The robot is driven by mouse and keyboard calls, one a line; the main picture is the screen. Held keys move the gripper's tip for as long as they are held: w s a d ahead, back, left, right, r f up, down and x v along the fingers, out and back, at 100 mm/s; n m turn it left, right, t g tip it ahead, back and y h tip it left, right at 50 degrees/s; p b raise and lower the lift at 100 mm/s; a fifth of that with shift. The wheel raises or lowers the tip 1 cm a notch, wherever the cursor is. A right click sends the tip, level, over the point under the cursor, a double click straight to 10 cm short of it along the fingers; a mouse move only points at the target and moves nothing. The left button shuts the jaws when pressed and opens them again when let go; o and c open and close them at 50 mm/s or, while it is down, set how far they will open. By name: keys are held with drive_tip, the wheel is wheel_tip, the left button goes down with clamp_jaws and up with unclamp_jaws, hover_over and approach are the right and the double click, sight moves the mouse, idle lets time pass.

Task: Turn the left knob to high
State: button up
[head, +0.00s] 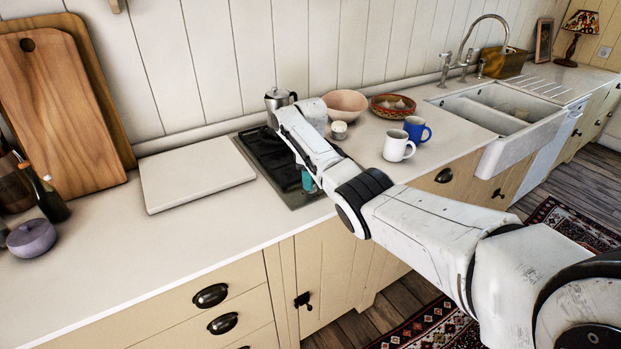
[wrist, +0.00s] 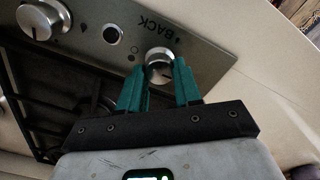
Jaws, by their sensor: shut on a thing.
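The hob (head: 258,148) is set in the counter, black with a steel control strip along its front. In the wrist view the steel strip (wrist: 198,50) appears upside down, with "BACK" printed beside the left knob (wrist: 158,54). My gripper (wrist: 160,72) has its teal fingers on either side of this knob and is shut on it. The knob's pointer setting is hard to read. The other knob (wrist: 40,20) stands free at the picture's left, with a round black button between them. In the head view my arm covers much of the hob; one teal fingertip (head: 307,181) shows.
A pink bowl (head: 345,104), a white mug (head: 398,147) and a blue mug (head: 417,129) stand to the right. A white board (head: 195,172) lies left of the hob.

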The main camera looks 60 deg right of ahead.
drive_tip(key=shift+w+r, duration=0.1)
drive_tip(key=o, duration=0.8)
drive_tip(key=shift+c, duration=0.2)
wheel_tip(320, 180, up, 11)
drive_tip(key=b, duration=0.1)
drive_tip(key=shift+f, duration=0.2)
